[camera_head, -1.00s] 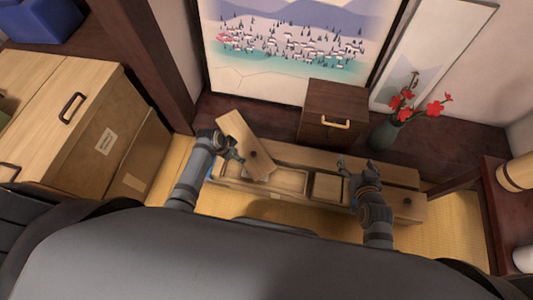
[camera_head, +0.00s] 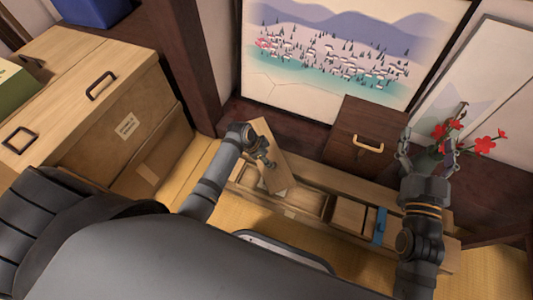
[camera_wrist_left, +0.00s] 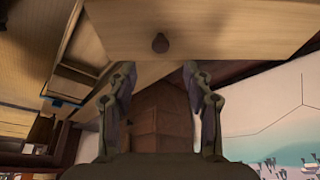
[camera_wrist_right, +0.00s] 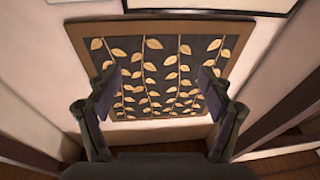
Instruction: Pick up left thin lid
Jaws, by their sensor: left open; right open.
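The thin wooden lid (camera_head: 270,142) stands tilted at the left end of a long wooden box (camera_head: 300,215). Its dark round knob (camera_wrist_left: 160,43) shows in the left wrist view, on the pale board (camera_wrist_left: 225,30) across the top. My left gripper (camera_head: 268,163) is open beside the lid's face; in the left wrist view its open fingers (camera_wrist_left: 160,75) point toward the board, with the knob above the gap between them. Whether they touch the lid cannot be told. My right gripper (camera_head: 427,157) is open and empty, raised above the box's right part, in front of the flowers.
A vase with red flowers (camera_head: 485,143) is at the right, partly hidden by my right gripper. Wooden drawers (camera_head: 75,95) fill the left. A blue piece (camera_head: 380,226) is at the box's right part.

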